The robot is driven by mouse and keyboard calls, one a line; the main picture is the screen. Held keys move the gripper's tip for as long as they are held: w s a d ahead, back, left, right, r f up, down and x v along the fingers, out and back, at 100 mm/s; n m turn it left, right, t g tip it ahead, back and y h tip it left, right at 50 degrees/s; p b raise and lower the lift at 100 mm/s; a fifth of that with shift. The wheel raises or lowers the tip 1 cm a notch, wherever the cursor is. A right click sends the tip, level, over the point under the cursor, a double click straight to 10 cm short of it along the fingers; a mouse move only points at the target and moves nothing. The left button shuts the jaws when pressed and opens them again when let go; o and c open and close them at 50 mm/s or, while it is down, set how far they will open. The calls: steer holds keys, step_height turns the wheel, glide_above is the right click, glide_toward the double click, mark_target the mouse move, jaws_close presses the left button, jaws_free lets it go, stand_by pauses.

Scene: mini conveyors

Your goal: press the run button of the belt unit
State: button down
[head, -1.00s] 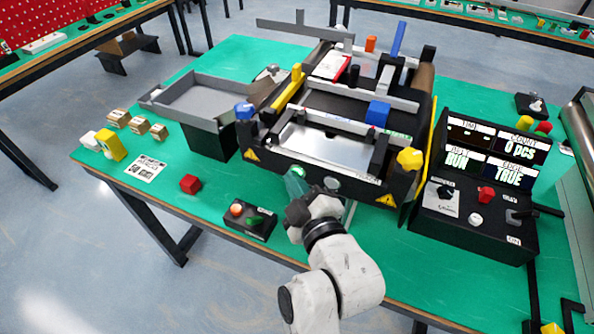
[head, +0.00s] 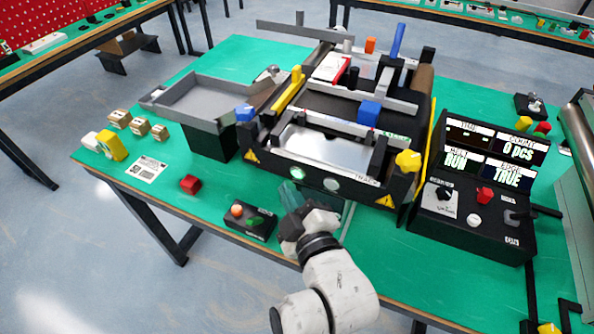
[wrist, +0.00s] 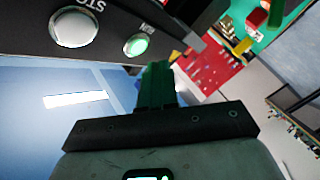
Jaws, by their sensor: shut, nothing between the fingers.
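The belt unit (head: 335,175) stands mid-table with a black front panel. Its lit green run button (head: 297,173) is at the front, with a pale stop button (head: 331,184) to its right. The wrist view shows the run button (wrist: 137,45) glowing green beside its small label, and the stop button (wrist: 75,27) at upper left. My gripper (head: 289,190) is shut and empty, its greenish fingertips just below and in front of the run button, apart from it. In the wrist view the fingers (wrist: 157,75) point up, just below the button. The display (head: 495,155) reads RUN, TRUE and 0 pcs.
A small box with an orange and a green button (head: 250,221) lies left of my gripper. A red cube (head: 190,184) sits farther left. A grey tray (head: 200,100) is beside the unit. The control console (head: 470,215) stands at right. Blue (head: 370,112) and red-white blocks (head: 330,67) are on the unit.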

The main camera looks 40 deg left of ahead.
steer(key=s, duration=0.2)
steer(key=s+d+p, duration=0.1)
steer(key=s, duration=0.1)
stand_by(1.4)
steer(key=w+d+f+m+h, duration=0.1)
steer(key=d+f+m+h, duration=0.3)
steer(key=d, duration=0.5)
steer(key=w+d+f+m+g+h, duration=0.1)
steer(key=d+f+m+h, duration=0.3)
steer(key=d, duration=0.6)
steer(key=w+d+f+m+h, duration=0.1)
steer(key=d+f+m+h, duration=0.15)
steer(key=d+f, duration=0.5)
steer(key=s+d+f+m+g+h, duration=0.1)
steer(key=s+d+m+g+h, duration=0.1)
steer(key=s+d+m, duration=0.4)
steer(key=s+d+f+m+g+h, duration=0.2)
steer(key=s+d+m+g, duration=0.2)
steer(key=s+d, duration=0.8)
steer(key=d+m, duration=0.1)
steer(key=d, duration=0.4)
steer(key=shift+s+m+g, duration=0.35)
steer(key=shift+g, duration=0.05)
